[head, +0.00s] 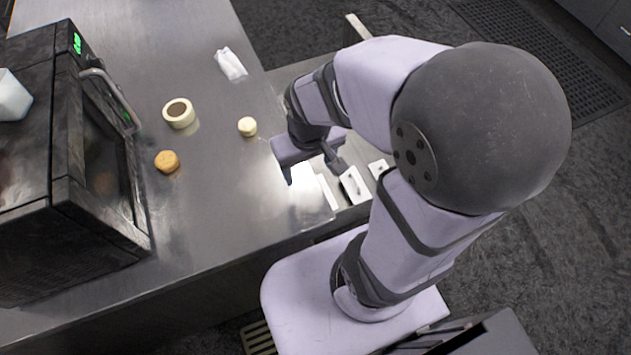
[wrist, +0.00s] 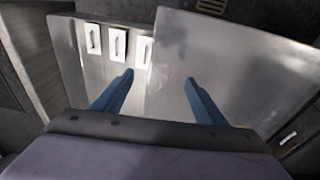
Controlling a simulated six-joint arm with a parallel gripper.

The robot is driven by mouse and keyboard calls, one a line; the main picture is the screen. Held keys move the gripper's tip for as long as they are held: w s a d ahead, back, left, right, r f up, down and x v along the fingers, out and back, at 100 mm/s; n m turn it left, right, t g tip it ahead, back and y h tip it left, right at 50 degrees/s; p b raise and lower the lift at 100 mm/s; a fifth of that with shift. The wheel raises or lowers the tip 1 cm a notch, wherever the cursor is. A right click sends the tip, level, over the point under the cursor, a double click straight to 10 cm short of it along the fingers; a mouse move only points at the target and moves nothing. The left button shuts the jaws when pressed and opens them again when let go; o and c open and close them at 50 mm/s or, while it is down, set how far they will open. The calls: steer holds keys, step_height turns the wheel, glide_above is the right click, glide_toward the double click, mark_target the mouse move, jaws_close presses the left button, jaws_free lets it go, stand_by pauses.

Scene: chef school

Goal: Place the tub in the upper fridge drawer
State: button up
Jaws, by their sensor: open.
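A white, tapered container (head: 12,97) stands on top of the oven at the left edge of the head view, partly cut off; it may be the tub. A cream round pot with a brown top (head: 179,113) stands on the counter; I cannot tell for sure which of the two is the tub. My gripper (wrist: 159,77) is open, with nothing between its blue fingers. In the head view it hangs over the counter's right edge, beside an open steel drawer (head: 285,73) that my arm partly hides. White pieces with handles (wrist: 118,42) line up beyond the fingers.
The dark oven (head: 75,190) is a tall obstacle at left. A pale round item (head: 247,127), an orange-brown round item (head: 167,161) and a crumpled white cloth (head: 231,64) lie on the steel counter (head: 215,215). The counter's front part is clear.

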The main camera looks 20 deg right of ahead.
steer(key=shift+o, duration=0.5)
steer(key=shift+g, duration=0.8)
steer(key=s, duration=0.5)
steer(key=shift+a+f, duration=0.1)
steer(key=shift+f, duration=0.2)
steer(key=shift+w, duration=0.1)
steer(key=shift+w, duration=0.1)
